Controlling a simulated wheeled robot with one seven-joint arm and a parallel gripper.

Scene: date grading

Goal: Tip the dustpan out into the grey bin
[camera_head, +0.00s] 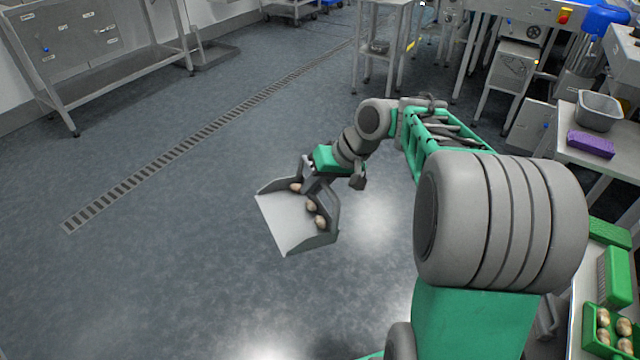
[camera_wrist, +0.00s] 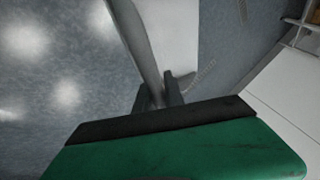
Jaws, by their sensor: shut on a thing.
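The dustpan (camera_head: 280,222) is light grey with darker side walls and hangs above the floor in the middle of the head view. Several brown, date-like pieces (camera_head: 311,206) lie along its back wall. My gripper (camera_head: 309,184) is shut on the dustpan at its back side. In the wrist view my gripper's fingers (camera_wrist: 158,92) close on a grey bar of the dustpan, and part of its pale pan (camera_wrist: 172,35) shows beyond. A grey open-topped container (camera_head: 599,112) stands on the right-hand table; I cannot tell whether it is the grey bin.
A purple block (camera_head: 591,145) lies near the grey container. A green tray (camera_head: 588,335) with several brown pieces sits at the lower right. A steel table (camera_head: 110,75) stands at the back left. A drain grate (camera_head: 180,147) crosses the floor, which is otherwise clear around the dustpan.

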